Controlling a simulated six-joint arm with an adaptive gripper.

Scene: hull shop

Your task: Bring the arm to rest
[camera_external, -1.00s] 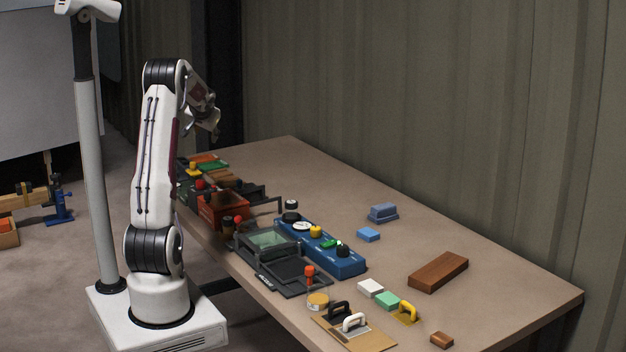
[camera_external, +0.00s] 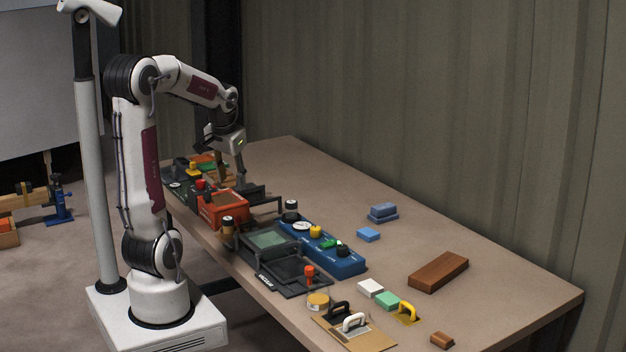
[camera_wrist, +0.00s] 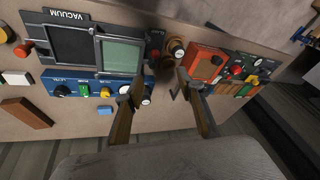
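My arm stands at the left of the table and is bent over its far left part. My gripper (camera_external: 231,172) hangs above the table, just behind the orange-red box (camera_external: 222,203). In the wrist view my gripper (camera_wrist: 161,92) has its two fingers spread well apart, with bare table and no object between them. The fingertips point down at the table near the end of the blue control panel (camera_wrist: 75,88) and the orange-red box (camera_wrist: 203,66). How high the fingertips are above the table is hard to tell.
The table's back middle (camera_external: 320,180) is clear.

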